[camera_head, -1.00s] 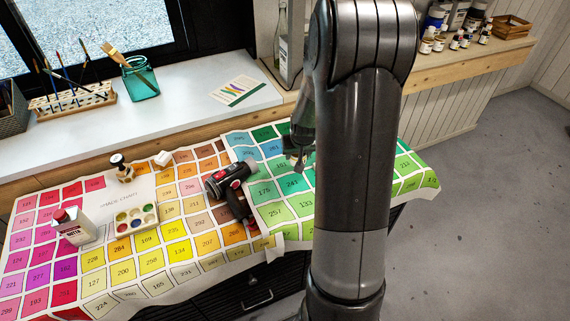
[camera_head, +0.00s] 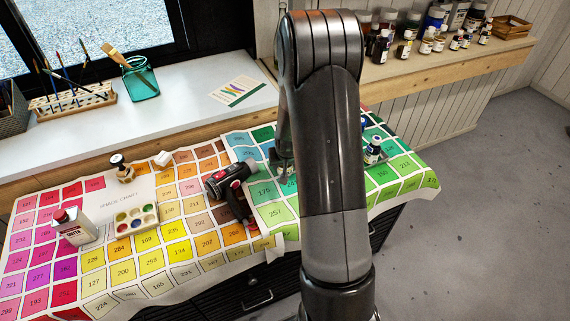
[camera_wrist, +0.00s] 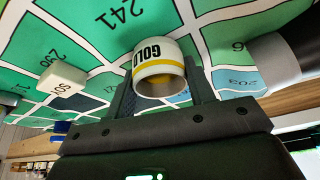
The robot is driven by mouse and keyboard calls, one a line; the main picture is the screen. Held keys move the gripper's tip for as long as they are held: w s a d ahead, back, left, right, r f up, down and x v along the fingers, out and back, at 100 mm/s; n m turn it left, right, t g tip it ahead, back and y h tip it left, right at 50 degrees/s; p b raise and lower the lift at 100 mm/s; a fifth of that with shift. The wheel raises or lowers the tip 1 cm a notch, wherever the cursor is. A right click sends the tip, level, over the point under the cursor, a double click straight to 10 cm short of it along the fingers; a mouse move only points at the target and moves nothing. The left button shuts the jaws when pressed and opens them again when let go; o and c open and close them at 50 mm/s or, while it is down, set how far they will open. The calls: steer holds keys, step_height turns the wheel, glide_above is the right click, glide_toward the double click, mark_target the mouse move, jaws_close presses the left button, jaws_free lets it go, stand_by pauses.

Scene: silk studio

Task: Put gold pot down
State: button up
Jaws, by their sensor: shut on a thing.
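The gold pot (camera_wrist: 160,68) is a small white cylinder with a yellow band and dark "GOLD" lettering, upside down in the wrist view. It sits between the two fingers of my gripper (camera_wrist: 160,78), which is shut on it. Green numbered squares of the colour chart (camera_wrist: 100,25) lie behind the pot; I cannot tell whether the pot touches them. In the head view my gripper (camera_head: 284,168) shows only in part, over the green squares left of my arm. The pot is hidden there.
A black and red tool (camera_head: 232,188) lies just left of my gripper. A dark bottle (camera_head: 373,151) stands on green squares to the right. A palette (camera_head: 135,219) and a red-capped white bottle (camera_head: 74,228) are farther left. A white block (camera_wrist: 62,79) shows in the wrist view.

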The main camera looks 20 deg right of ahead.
steer(key=shift+f, duration=0.15)
steer(key=o, duration=1)
steer(key=s+a+r, duration=0.3)
steer(key=s+r, duration=0.2)
steer(key=r, duration=0.4)
steer(key=s+a+r+n+t, duration=0.1)
steer(key=s+a+r, duration=0.25)
steer(key=r, duration=0.45)
steer(key=s+a+r, duration=0.3)
steer(key=s+r, duration=0.3)
steer(key=r, duration=0.3)
steer(key=s+a+r+n, duration=0.1)
steer(key=s+a+r, duration=0.1)
steer(key=s, duration=0.5)
steer(key=s+a+r+n+y, duration=0.1)
steer(key=s+a+r, duration=0.1)
steer(key=s+r, duration=0.2)
steer(key=s, duration=0.3)
steer(key=shift+s+a, duration=0.25)
